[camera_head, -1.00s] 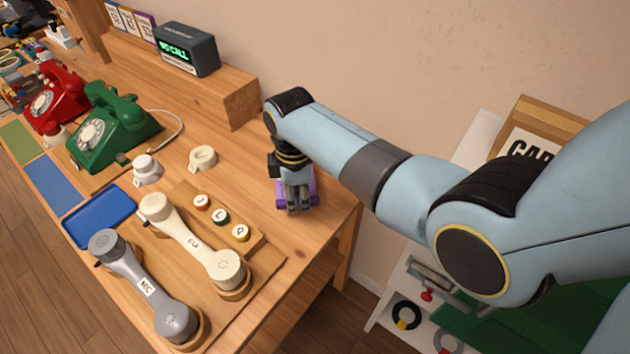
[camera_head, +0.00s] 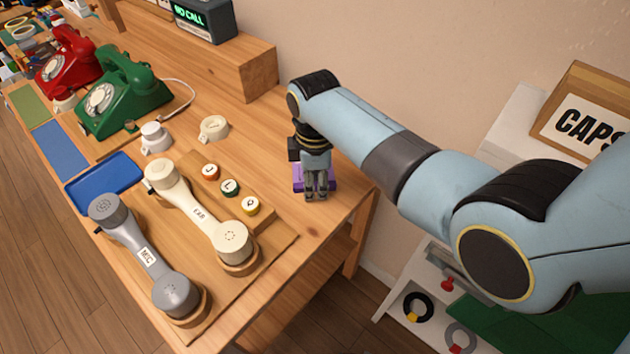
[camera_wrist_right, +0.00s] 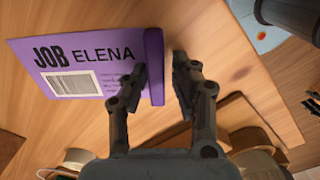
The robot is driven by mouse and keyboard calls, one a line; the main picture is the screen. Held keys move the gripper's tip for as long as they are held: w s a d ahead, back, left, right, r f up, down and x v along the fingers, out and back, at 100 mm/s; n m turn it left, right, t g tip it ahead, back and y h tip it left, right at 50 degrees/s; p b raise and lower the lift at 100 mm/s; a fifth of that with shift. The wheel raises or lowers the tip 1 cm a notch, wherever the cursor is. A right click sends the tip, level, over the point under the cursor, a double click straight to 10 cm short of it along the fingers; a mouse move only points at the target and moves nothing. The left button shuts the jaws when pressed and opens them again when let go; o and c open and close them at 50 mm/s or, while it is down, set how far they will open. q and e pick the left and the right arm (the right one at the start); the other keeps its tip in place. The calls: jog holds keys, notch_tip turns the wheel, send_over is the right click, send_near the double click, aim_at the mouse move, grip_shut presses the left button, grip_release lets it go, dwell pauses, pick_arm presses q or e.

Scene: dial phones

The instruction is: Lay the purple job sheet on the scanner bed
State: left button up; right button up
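The purple job sheet (camera_head: 300,184) lies on the wooden table near its right end, partly hidden by my right gripper (camera_head: 317,194). In the right wrist view the sheet (camera_wrist_right: 85,66) reads "JOB ELENA" above a barcode and has a raised purple strip along one edge. My right gripper (camera_wrist_right: 162,72) points down with its fingers apart, one on each side of this strip. A gap shows between the strip and the right-hand finger; I cannot tell whether the other finger touches it. My left gripper is out of view. I cannot make out a scanner bed for certain.
Grey (camera_head: 145,258) and cream (camera_head: 195,215) handsets lie in front of the gripper's left. Green (camera_head: 125,95) and red (camera_head: 68,62) dial phones and a blue tray (camera_head: 104,184) stand farther left. A wooden ledge (camera_head: 230,60) runs along the wall.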

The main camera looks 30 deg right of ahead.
jog(key=shift+o, duration=1)
